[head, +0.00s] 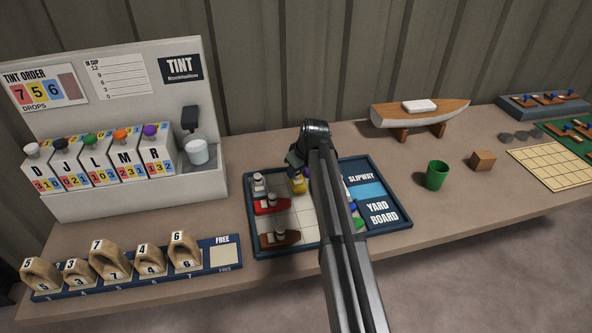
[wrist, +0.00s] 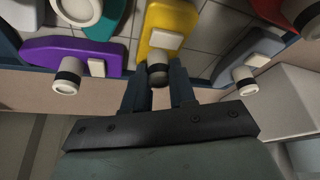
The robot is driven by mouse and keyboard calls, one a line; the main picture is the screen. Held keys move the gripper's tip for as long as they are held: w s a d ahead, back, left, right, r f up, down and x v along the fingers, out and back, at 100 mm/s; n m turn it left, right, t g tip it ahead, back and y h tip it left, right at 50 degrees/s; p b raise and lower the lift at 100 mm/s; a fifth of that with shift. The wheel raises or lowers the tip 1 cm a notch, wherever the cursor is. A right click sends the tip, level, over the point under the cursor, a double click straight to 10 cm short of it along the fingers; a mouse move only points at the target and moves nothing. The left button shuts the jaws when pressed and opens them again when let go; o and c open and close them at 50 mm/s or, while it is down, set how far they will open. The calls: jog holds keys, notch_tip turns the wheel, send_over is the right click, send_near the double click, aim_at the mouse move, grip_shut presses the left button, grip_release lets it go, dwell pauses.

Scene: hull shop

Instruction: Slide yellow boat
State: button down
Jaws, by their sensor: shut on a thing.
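The yellow boat (head: 298,185) sits on the yard board (head: 252,222), near the board's far edge in the head view. In the wrist view the yellow boat (wrist: 166,28) lies straight ahead of my gripper (wrist: 158,82). In the head view my gripper (head: 298,162) comes down over the board's far side, and my arm hides the middle of the board.
In the wrist view a purple boat (wrist: 75,50) lies left of the yellow one, and a grey boat (wrist: 250,55) lies right. Red (head: 272,205) and brown (head: 280,238) boats lie on the board's left. A green cup (head: 436,174) stands to its right.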

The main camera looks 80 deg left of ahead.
jog(key=shift+d, duration=0.1)
dwell(0.3)
jog(key=d, duration=1.9)
jog(key=shift+f, duration=0.1)
jog(key=c, duration=1.3)
grip_release()
jog(key=shift+d, duration=0.1)
jog(key=o, duration=0.4)
jog(key=shift+r, duration=0.2)
jog(key=v, duration=1.3)
jog(key=shift+w+r, duration=0.1)
jog(key=shift+r, duration=0.15)
